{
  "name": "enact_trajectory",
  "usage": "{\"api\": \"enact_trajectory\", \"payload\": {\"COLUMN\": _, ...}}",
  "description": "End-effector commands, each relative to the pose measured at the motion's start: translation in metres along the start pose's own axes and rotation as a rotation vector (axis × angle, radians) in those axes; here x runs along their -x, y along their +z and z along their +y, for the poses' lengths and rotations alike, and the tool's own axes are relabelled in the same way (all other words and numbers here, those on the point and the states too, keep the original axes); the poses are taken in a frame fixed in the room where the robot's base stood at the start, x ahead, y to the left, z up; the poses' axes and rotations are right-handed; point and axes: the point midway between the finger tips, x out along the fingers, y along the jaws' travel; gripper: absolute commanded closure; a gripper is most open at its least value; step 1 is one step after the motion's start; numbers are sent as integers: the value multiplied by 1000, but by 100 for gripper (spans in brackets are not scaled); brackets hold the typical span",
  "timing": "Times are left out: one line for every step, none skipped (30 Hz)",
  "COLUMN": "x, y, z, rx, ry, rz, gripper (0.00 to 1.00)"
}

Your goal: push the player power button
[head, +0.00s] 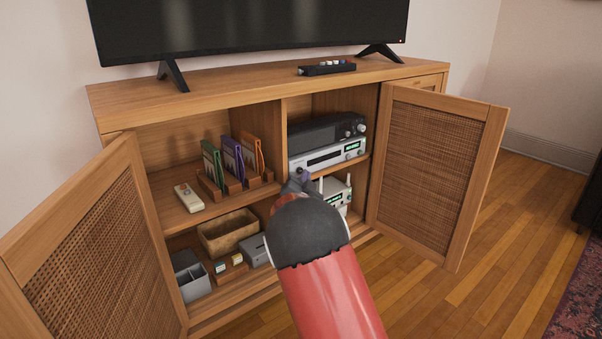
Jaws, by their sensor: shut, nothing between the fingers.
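A silver player (326,158) with a dark slot and a small green display lies on the upper right shelf of the open cabinet. A black unit with knobs (326,131) rests on top of it. My gripper (300,175) is shut and empty, reaching toward the lower left front of the silver player. I cannot tell whether it touches the player. The power button cannot be made out; the player's left front corner is close behind my gripper.
The left door (97,245) and right door (427,170) stand open. A white router-like box (337,190) sits below the player. Cases in a wooden rack (233,185) and a pale remote (188,198) are on the left shelf. A television (250,25) stands on top.

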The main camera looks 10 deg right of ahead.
Motion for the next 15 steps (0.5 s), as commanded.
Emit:
{"api": "enact_trajectory", "payload": {"x": 3, "y": -3, "z": 2, "rx": -1, "ry": 1, "rz": 2, "gripper": 100}}
{"api": "enact_trajectory", "payload": {"x": 5, "y": -5, "z": 4, "rx": -1, "ry": 1, "rz": 2, "gripper": 100}}
{"api": "enact_trajectory", "payload": {"x": 8, "y": -7, "z": 6, "rx": -2, "ry": 2, "rz": 2, "gripper": 100}}
{"api": "enact_trajectory", "payload": {"x": 10, "y": -8, "z": 8, "rx": -2, "ry": 2, "rz": 1, "gripper": 100}}
{"api": "enact_trajectory", "payload": {"x": 12, "y": -9, "z": 10, "rx": -2, "ry": 2, "rz": 1, "gripper": 100}}
{"api": "enact_trajectory", "payload": {"x": 15, "y": -12, "z": 11, "rx": -2, "ry": 1, "rz": 1, "gripper": 100}}
{"api": "enact_trajectory", "payload": {"x": 17, "y": -13, "z": 13, "rx": -1, "ry": 1, "rz": 1, "gripper": 100}}
{"api": "enact_trajectory", "payload": {"x": 20, "y": -14, "z": 14, "rx": -1, "ry": 1, "rz": 1, "gripper": 100}}
{"api": "enact_trajectory", "payload": {"x": 22, "y": -17, "z": 17, "rx": -1, "ry": 2, "rz": 1, "gripper": 100}}
{"api": "enact_trajectory", "payload": {"x": 24, "y": -18, "z": 18, "rx": -1, "ry": 2, "rz": 1, "gripper": 100}}
{"api": "enact_trajectory", "payload": {"x": 26, "y": -20, "z": 19, "rx": -1, "ry": 2, "rz": 1, "gripper": 100}}
{"api": "enact_trajectory", "payload": {"x": 29, "y": -22, "z": 22, "rx": 0, "ry": 2, "rz": 1, "gripper": 100}}
{"api": "enact_trajectory", "payload": {"x": 31, "y": -24, "z": 23, "rx": -1, "ry": 2, "rz": 1, "gripper": 100}}
{"api": "enact_trajectory", "payload": {"x": 33, "y": -25, "z": 24, "rx": -1, "ry": 2, "rz": 1, "gripper": 100}}
{"api": "enact_trajectory", "payload": {"x": 35, "y": -26, "z": 26, "rx": -1, "ry": 2, "rz": 1, "gripper": 100}}
